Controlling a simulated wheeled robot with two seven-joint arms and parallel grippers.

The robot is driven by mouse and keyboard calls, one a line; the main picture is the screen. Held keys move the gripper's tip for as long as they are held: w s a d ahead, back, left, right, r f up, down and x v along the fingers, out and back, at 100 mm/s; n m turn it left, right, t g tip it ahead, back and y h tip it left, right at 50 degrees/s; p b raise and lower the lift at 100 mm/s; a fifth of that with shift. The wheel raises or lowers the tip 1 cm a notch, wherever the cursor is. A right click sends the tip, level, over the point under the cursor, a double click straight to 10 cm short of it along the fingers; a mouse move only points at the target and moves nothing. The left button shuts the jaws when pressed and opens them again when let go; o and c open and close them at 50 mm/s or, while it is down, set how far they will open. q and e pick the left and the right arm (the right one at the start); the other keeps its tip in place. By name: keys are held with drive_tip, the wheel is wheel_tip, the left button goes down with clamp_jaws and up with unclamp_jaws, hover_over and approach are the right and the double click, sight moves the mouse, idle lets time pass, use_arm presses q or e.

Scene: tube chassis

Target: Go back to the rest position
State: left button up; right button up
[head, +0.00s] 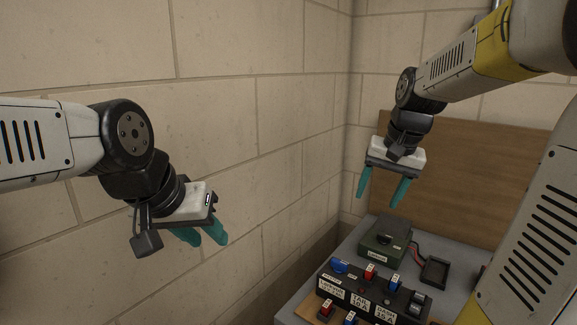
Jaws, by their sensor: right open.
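My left gripper (200,236) hangs in front of the block wall at the left, with teal fingers pointing down and to the right. Its fingers look close together from this angle, and I cannot tell whether they are apart. My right gripper (381,192) is above the back of the grey table, with its two teal fingers pointing down and apart. It is open, with nothing between the fingers. It is clear of the objects below it.
A grey table (352,244) stands at lower right. It carries a dark green box (384,239), a black tray (435,272) and a black labelled switch panel (350,284) with red and blue parts. A wooden board (470,170) stands behind. Block walls (260,90) close off the left and back.

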drive_tip(key=s+a+n+t, duration=0.1)
drive_tip(key=s+a+n, duration=0.1)
drive_tip(key=s, duration=0.5)
drive_tip(key=s+a+n+t, duration=0.1)
drive_tip(key=s+a, duration=0.3)
drive_tip(key=s, duration=0.4)
drive_tip(key=shift+s+a+f+n+t+y, duration=0.2)
drive_tip(key=shift+s+n+t+y, duration=0.1)
drive_tip(key=shift+n+t+y, duration=0.15)
